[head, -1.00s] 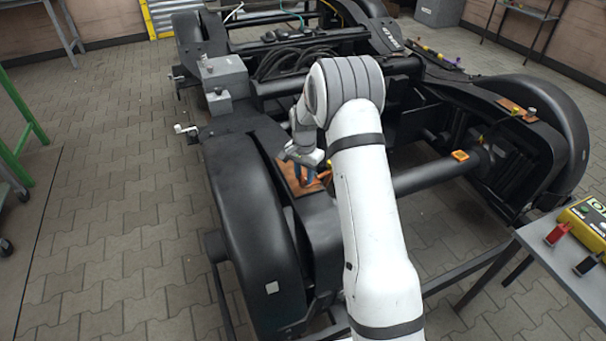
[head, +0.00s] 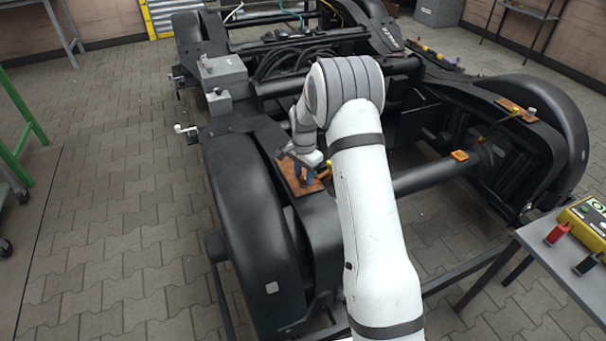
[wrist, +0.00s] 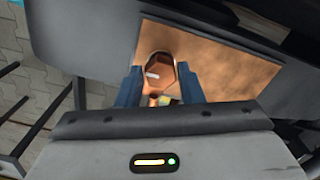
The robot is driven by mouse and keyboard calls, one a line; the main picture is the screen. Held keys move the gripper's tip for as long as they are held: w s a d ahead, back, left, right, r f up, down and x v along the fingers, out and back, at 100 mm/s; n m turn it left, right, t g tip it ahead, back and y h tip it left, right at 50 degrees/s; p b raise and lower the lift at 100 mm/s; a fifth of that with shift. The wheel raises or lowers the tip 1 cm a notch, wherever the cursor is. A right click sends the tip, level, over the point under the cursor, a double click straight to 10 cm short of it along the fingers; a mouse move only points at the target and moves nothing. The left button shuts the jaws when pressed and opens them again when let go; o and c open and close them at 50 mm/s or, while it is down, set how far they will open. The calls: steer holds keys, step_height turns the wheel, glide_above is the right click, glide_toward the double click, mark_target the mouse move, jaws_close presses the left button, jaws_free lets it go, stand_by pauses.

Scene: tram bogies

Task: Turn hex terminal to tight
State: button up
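The hex terminal (wrist: 160,67) is a copper-brown six-sided piece with a small white mark on its face, on an orange-brown plate (wrist: 225,65). In the head view the plate (head: 290,180) lies on the bogie frame behind the near wheel. My gripper (wrist: 160,80) points down at the plate, with one blue finger on each side of the terminal. In the head view my gripper (head: 304,178) hides the terminal. A small yellow-green patch shows between the fingers.
The black bogie (head: 255,215) surrounds the plate, with an orange cable end just right of my gripper. A grey box (head: 222,72) stands farther back on the frame. A side table (head: 565,255) with a yellow device (head: 590,220) is at the right.

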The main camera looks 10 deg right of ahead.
mark_target(304, 176)
steer(key=o, duration=0.3)
steer(key=shift+o, duration=0.2)
step_height(304, 176, up, 7)
steer(key=shift+f+p, duration=0.1)
steer(key=shift+p, duration=0.2)
steer(key=shift+r, duration=0.5)
steer(key=shift+s+r, duration=0.1)
steer(key=shift+r, duration=0.25)
steer(key=s+r+n+p, duration=0.3)
steer(key=s+r, duration=0.5)
steer(key=r, duration=0.4)
steer(key=s+r+n+t+p, duration=0.1)
steer(key=s+r+n+p, duration=0.2)
steer(key=s, duration=1)
steer(key=s+r+n+t+p, duration=0.1)
steer(key=s+r+n+p, duration=0.2)
steer(key=s+r, duration=0.6)
steer(key=s+n, duration=0.2)
steer(key=s, duration=0.3)
steer(key=shift+s+r+t+p, duration=0.25)
steer(key=shift+s+t+p, duration=0.05)
steer(key=shift+p, duration=0.1)
